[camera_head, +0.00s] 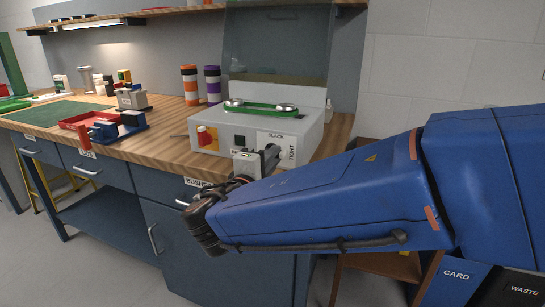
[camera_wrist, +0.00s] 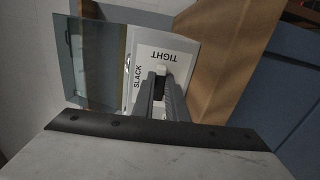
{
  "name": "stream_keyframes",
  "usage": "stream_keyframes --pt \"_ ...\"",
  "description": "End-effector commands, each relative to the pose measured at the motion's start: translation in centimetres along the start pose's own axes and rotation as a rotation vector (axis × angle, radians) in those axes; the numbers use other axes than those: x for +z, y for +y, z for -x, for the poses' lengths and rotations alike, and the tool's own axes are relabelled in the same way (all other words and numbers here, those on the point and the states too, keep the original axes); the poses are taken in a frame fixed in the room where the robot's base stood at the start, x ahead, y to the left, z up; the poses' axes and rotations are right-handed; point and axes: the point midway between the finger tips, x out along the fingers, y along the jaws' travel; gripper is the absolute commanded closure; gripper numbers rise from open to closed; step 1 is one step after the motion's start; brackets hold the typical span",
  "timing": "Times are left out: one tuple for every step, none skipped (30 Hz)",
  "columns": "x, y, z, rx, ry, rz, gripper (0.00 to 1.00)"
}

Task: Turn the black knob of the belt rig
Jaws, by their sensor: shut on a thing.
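The belt rig (camera_head: 232,124) is a light grey box at the bench's right end, with a green belt (camera_head: 262,108) around two pulleys on top. Its front has a white plate marked SLACK and TIGHT, which also shows in the wrist view (camera_wrist: 148,52). My gripper (camera_head: 268,156) is at this plate, in front of the rig. In the wrist view its two fingers (camera_wrist: 160,88) are shut on the black knob (camera_wrist: 159,85), which shows dark between them. A small white piece shows at the knob's TIGHT side. In the head view the gripper mostly hides the knob.
A red switch (camera_head: 207,138) on a yellow plate and a dark square button (camera_head: 239,142) are left of the gripper on the rig's front. A clear cover (camera_head: 278,42) stands raised behind the belt. A red tray (camera_head: 88,120) and blue fixture lie farther left.

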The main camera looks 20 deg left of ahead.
Motion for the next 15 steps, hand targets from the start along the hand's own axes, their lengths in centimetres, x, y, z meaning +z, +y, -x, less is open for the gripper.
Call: stream_keyframes --pt "0.02 -0.22 0.05 -0.003 0.000 -0.011 1.00" --pt "0.02 -0.25 0.05 -0.003 0.000 -0.019 1.00" --pt "0.02 -0.26 0.05 -0.003 0.000 -0.027 1.00" --pt "0.02 -0.28 0.05 -0.003 0.000 -0.033 1.00" --pt "0.02 -0.29 0.05 -0.003 0.000 -0.038 1.00" --pt "0.02 -0.30 0.05 -0.003 0.000 -0.044 1.00" --pt "0.02 -0.31 0.05 -0.003 0.000 -0.047 1.00" --pt "0.02 -0.32 0.05 -0.003 0.000 -0.049 1.00" --pt "0.02 -0.32 0.05 -0.003 -0.001 -0.051 1.00" --pt "0.02 -0.33 0.05 -0.003 -0.001 -0.052 1.00" --pt "0.03 -0.33 0.05 -0.003 -0.001 -0.053 1.00" --pt "0.03 -0.33 0.05 -0.003 -0.001 -0.053 1.00" --pt "0.03 -0.34 0.05 -0.003 -0.001 -0.053 1.00" --pt "0.03 -0.34 0.05 -0.003 -0.001 -0.053 1.00" --pt "0.03 -0.34 0.05 -0.003 -0.001 -0.053 1.00"
